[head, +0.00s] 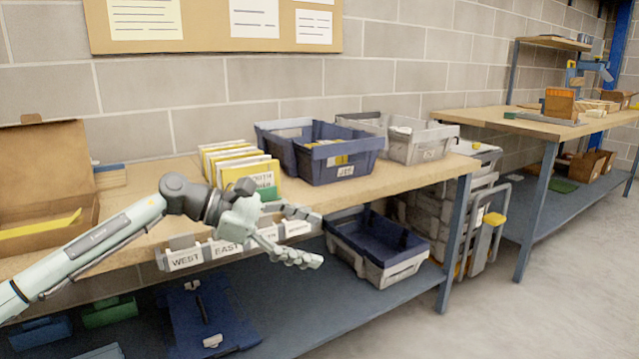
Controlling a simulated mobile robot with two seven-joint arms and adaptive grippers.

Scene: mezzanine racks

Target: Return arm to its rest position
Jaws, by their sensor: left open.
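My left arm (105,238) comes in from the left, over the front edge of the wooden bench. My left gripper (318,238) is open, with its fingers pointing right. It is in front of the bench edge, near the row of label holders (186,258) reading WEST and EAST. I see nothing between its fingers. My right gripper is not in view.
On the bench (400,183) stand yellow-edged cards (232,165), a blue bin (320,160), a grey bin (418,142) and an open cardboard box (45,185). A grey-blue bin (378,262) sits on the lower shelf. Floor (530,310) at right is clear.

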